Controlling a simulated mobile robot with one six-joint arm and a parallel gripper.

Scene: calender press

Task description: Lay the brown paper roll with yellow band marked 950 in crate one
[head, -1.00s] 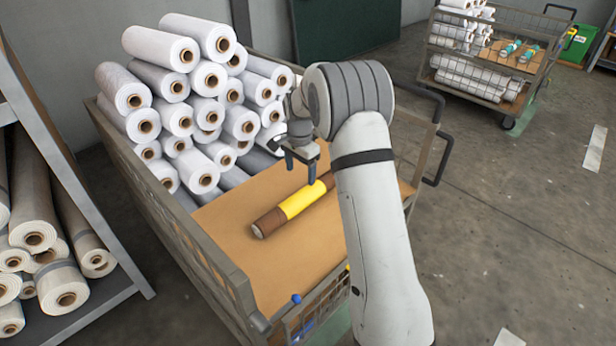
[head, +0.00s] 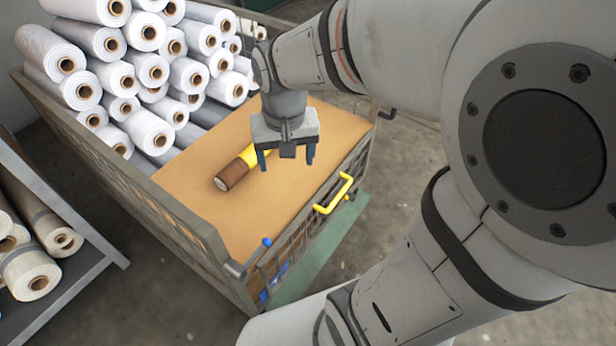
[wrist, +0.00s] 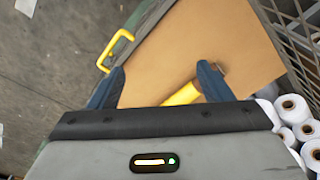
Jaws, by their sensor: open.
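The brown paper roll with a yellow band (head: 233,173) lies on the brown board floor of a wire-sided cart (head: 200,232). No number can be read on the band. My gripper (head: 287,163) is open and empty, pointing down above the roll, its fingers apart from it. It hides the roll's far end in the head view. In the wrist view the yellow band (wrist: 182,96) shows between my open fingers, nearer the right one, with part of the roll hidden behind the gripper. I cannot tell whether this cart is crate one.
White rolls (head: 150,80) are stacked at the cart's back left. A yellow handle (head: 333,195) sits on the cart's near right side. A shelf with rolls (head: 28,270) stands at left. The board's front part is clear.

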